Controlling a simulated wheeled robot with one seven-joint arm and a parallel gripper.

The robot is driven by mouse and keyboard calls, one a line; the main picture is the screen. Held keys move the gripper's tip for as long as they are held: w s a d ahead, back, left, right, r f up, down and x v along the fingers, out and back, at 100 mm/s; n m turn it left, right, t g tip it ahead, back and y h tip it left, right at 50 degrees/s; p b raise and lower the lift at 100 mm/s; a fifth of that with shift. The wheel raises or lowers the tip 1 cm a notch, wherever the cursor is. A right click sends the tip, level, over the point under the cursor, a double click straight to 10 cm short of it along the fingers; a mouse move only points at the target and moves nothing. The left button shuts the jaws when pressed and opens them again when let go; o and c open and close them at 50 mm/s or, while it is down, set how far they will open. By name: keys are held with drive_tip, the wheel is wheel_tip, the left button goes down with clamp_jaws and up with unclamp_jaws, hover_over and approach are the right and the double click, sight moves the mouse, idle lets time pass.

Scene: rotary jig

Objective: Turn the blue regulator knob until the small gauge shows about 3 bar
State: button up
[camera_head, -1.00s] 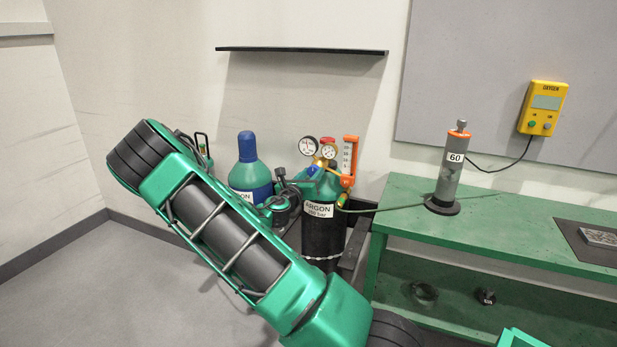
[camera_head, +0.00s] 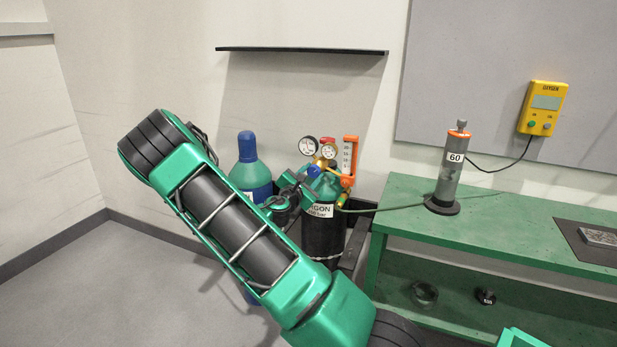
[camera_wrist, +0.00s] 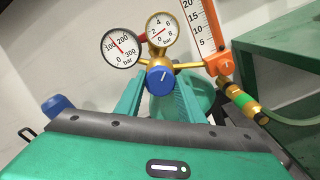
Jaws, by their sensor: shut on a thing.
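The blue regulator knob (camera_wrist: 160,79), with a pale pointer line, sits on the brass regulator below the gauges. It also shows in the head view (camera_head: 314,170). My gripper (camera_wrist: 160,88) is shut on the knob, one green finger on each side. In the head view my gripper (camera_head: 306,181) reaches the knob from the left. The small gauge (camera_wrist: 162,29) is white, marked in bar up to 8. Its red needle points to the lower left, near the low end; the exact reading is unclear. It also shows in the head view (camera_head: 329,151).
A larger gauge (camera_wrist: 122,47) is left of the small one. An orange flow tube (camera_wrist: 208,38) stands close on the right, with a hose fitting (camera_wrist: 243,101) below. The argon cylinder (camera_head: 322,235) carries the regulator; a blue-capped cylinder (camera_head: 247,165) is behind left. A green bench (camera_head: 500,222) is right.

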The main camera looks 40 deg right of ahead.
drive_tip(key=m, duration=0.5)
drive_tip(key=shift+m, duration=2.4)
drive_tip(key=shift+f, duration=0.1)
drive_tip(key=o, duration=1)
drive_tip(key=shift+o, duration=0.2)
drive_tip(key=v, duration=1)
drive_tip(key=shift+a, duration=0.35)
